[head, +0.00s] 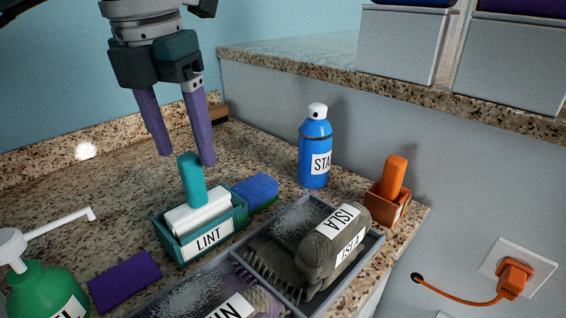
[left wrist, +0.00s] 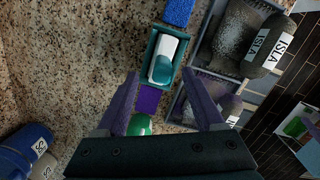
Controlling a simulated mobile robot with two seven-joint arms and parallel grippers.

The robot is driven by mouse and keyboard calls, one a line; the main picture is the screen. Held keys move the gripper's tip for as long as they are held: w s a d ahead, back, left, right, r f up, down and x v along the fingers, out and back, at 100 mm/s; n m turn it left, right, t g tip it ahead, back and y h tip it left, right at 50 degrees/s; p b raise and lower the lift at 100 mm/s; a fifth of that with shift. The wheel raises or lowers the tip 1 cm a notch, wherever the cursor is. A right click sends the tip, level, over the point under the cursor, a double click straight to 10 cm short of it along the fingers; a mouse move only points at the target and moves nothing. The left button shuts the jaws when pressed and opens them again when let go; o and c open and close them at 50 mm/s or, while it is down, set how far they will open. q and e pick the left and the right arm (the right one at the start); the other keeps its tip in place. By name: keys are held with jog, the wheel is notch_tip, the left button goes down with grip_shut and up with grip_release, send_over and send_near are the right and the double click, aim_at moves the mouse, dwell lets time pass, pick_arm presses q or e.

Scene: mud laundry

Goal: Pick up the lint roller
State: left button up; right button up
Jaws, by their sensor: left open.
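The lint roller (head: 192,182) has a teal handle standing upright and a white roll. It sits in a teal holder box (head: 208,241) with a LINT label on the counter. My left gripper (head: 186,160) is open and empty. In the head view its purple fingers hang behind and above the roller's handle. In the left wrist view the lint roller (left wrist: 162,62) lies beyond the open fingertips (left wrist: 158,75), between their lines.
A blue sponge (head: 256,190) is beside the holder. A grey divided tray (head: 305,210) with labelled bundles is to its right. A blue spray can (head: 315,150), an orange-handled item (head: 392,180), a purple sponge (head: 124,280) and a green bottle (head: 45,288) stand around. Bare counter lies behind and left.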

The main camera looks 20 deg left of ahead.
aim_at(196, 185)
pick_arm(q)
jog(key=f, duration=0.7)
jog(key=shift+w+d+p, duration=0.15)
jog(key=shift+w+p, duration=0.1)
jog(key=shift+p, duration=0.1)
grip_shut()
